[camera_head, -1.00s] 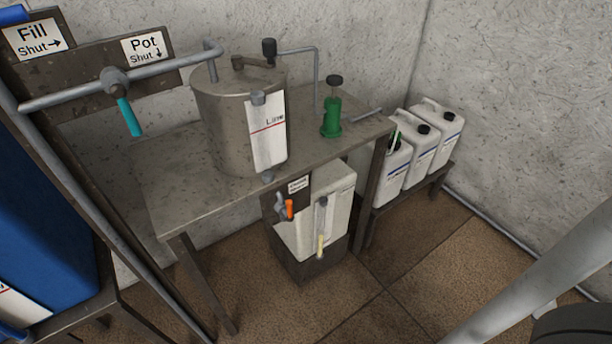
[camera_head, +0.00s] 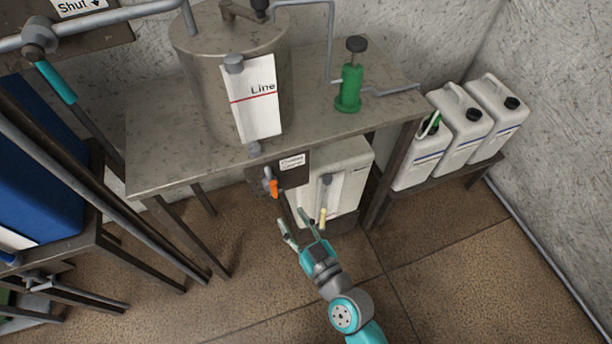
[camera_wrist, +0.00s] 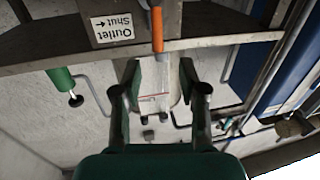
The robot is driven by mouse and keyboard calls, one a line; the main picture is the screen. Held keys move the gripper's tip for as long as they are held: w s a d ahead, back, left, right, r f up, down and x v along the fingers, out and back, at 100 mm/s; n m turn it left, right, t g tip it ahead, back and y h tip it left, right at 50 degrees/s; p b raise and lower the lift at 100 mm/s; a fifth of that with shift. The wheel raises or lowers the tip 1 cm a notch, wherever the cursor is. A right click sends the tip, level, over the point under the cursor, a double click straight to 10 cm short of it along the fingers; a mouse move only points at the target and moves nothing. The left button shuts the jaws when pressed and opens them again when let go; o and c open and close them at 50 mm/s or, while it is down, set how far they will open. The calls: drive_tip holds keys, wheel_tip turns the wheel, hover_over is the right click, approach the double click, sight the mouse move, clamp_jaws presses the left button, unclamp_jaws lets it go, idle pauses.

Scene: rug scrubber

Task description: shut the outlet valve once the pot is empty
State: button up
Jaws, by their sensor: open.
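The outlet valve's orange handle (camera_head: 274,188) hangs downward below the table's front edge. It also shows at the top of the wrist view (camera_wrist: 157,30), beside an upside-down white "Outlet Shut" label (camera_wrist: 113,28) with an arrow. The grey metal pot (camera_head: 205,85) stands on the table, with a white card (camera_head: 257,115) marked "Line" on its front. The pot's inside is hidden by its lid, and I cannot tell its level. My gripper (camera_head: 293,218) is open and empty, below and slightly right of the orange handle and apart from it. Its two fingers also show in the wrist view (camera_wrist: 159,91).
A white container (camera_head: 345,180) with an upright tube stands under the metal table (camera_head: 160,150). A green pump (camera_head: 349,90) is on the table. White jugs (camera_head: 465,125) stand on a low shelf at right. A teal handle (camera_head: 55,82) is at upper left. Floor in front is clear.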

sight(275, 190)
drive_tip(key=x, duration=1.1)
drive_tip(key=shift+w+d, duration=0.15)
drive_tip(key=shift+d, duration=0.05)
clamp_jaws()
